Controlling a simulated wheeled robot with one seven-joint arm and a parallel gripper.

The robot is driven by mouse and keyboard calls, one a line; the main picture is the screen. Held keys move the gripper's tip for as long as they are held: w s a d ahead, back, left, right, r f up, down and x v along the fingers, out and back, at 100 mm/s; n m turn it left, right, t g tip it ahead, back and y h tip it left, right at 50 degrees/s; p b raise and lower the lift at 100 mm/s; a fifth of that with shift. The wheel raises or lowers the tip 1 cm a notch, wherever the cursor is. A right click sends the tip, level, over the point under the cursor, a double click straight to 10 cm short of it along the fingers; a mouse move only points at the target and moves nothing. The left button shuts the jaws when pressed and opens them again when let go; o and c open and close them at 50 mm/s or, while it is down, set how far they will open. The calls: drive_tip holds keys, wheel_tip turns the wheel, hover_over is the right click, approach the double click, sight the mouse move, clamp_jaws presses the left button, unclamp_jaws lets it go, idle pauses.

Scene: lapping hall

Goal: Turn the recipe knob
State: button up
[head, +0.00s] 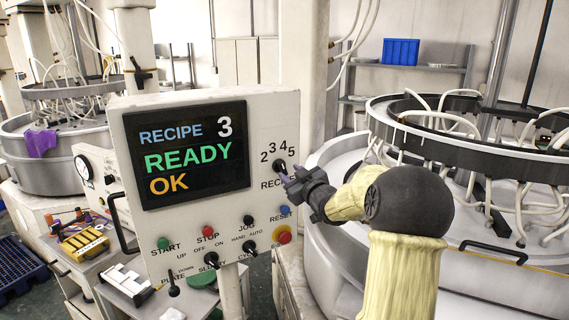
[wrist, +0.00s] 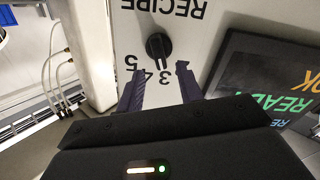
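The recipe knob (head: 281,168) is a black rotary knob on the right of the white control panel, with the numbers 2 to 5 above it and the word RECIPE below. In the wrist view the knob (wrist: 158,46), seen upside down, lies just beyond and between my fingertips, with its narrow grip turned toward the numbers near 3 and 4. The screen (head: 193,155) reads RECIPE 3, READY, OK. My gripper (head: 290,180) is at the knob; in the wrist view my gripper (wrist: 157,70) has its two purple fingers apart with nothing between them. Contact with the knob is not visible.
Below the knob sit a blue reset button (head: 284,209) and a red stop button (head: 284,236) on yellow. Several switches line the panel's lower part. A large round lapping machine (head: 470,125) stands to the right. A cart with tools (head: 85,243) stands at lower left.

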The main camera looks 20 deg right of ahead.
sight(283, 168)
drive_tip(key=w+p, duration=0.1)
drive_tip(key=w, duration=0.3)
drive_tip(key=shift+w+p, duration=0.3)
drive_tip(key=shift+p, duration=0.05)
drive_tip(key=shift+w+a, duration=0.25)
drive_tip(key=shift+s+d, duration=0.1)
drive_tip(key=shift+s, duration=0.05)
clamp_jaws()
